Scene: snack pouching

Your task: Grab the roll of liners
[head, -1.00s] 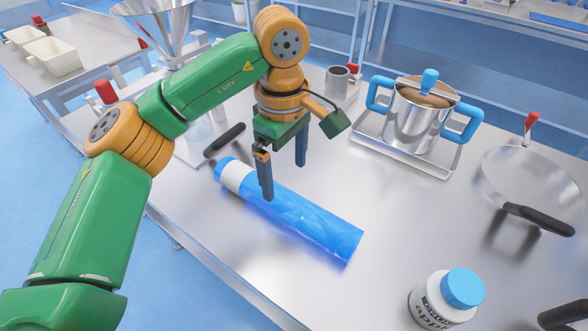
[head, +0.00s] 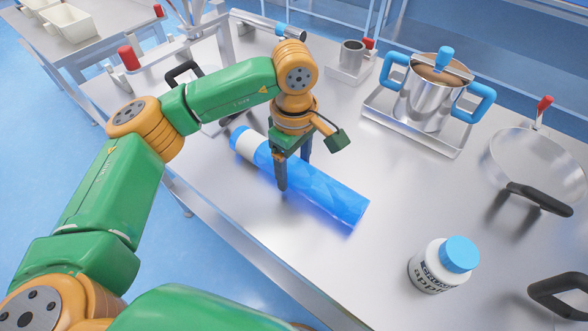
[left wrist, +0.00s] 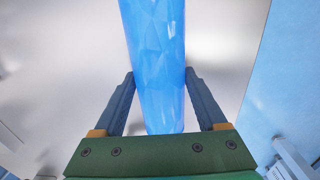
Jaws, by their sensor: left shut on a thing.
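The roll of liners (head: 325,190) is a long blue cylinder with a white band near its far-left end. It lies slantwise on the steel table in the head view. My left gripper (head: 293,172) comes down over its middle, one finger on each side of it, and is shut on it. In the left wrist view the blue roll (left wrist: 155,50) runs up between the two fingers of the left gripper (left wrist: 158,82). The part of the roll behind the gripper is hidden in the head view. My right gripper is not in view.
A white bottle with a blue cap (head: 443,265) stands to the right of the roll. A steel pot with blue handles (head: 428,98) sits on a tray (head: 455,145) at the back. A pan (head: 535,165) is at the right. The steel table (head: 320,270) is bare in front.

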